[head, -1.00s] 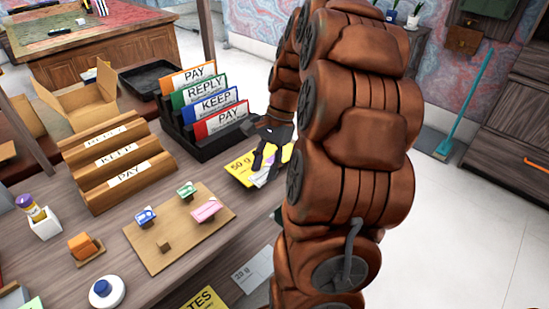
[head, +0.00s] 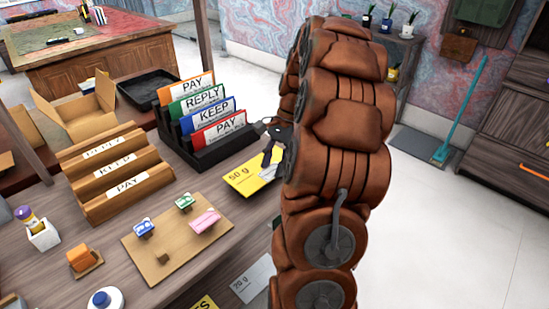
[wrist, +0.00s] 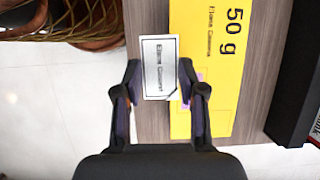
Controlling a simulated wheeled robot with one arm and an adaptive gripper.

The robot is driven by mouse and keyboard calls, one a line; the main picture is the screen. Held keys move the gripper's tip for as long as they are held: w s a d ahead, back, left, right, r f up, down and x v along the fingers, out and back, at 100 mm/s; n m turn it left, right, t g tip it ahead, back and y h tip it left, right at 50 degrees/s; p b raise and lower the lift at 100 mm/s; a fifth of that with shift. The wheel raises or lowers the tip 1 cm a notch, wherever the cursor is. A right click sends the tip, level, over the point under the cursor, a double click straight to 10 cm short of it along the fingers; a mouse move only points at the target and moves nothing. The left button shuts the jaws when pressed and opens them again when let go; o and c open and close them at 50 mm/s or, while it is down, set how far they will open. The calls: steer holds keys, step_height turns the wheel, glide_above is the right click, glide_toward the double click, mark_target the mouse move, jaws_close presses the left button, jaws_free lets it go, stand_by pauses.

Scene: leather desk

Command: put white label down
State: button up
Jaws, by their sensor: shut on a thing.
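A white label (wrist: 160,68) with printed text and a dark border is between the two fingertips of my gripper (wrist: 160,80) in the wrist view. My gripper is shut on it. The label appears over the wooden desk edge, just left of a yellow "50 g" card (wrist: 210,60). In the head view my gripper (head: 270,155) is near the right edge of the desk, beside the yellow card (head: 245,180), partly hidden by my arm. Whether the label touches the desk cannot be told.
A black rack (head: 215,152) with coloured PAY, REPLY, KEEP cards stands behind left. A wooden stepped holder (head: 125,185) and a board (head: 170,265) with small clips are left. A "20 g" card (head: 252,278) lies nearer. Bare desk lies between the board and yellow card.

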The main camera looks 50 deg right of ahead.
steer(key=shift+w+d+f+p, duration=0.2)
steer(key=shift+w+d, duration=0.95)
steer(key=shift+d, duration=0.15)
steer(key=shift+w+d+f+p, duration=0.15)
steer(key=shift+w+d, duration=1)
steer(key=shift+d, duration=0.1)
steer(key=shift+f, duration=1.7)
steer(key=shift+f, duration=0.1)
steer(key=o, duration=0.7)
steer(key=shift+o, duration=0.2)
steer(key=v, duration=1.2)
steer(key=shift+a, duration=0.1)
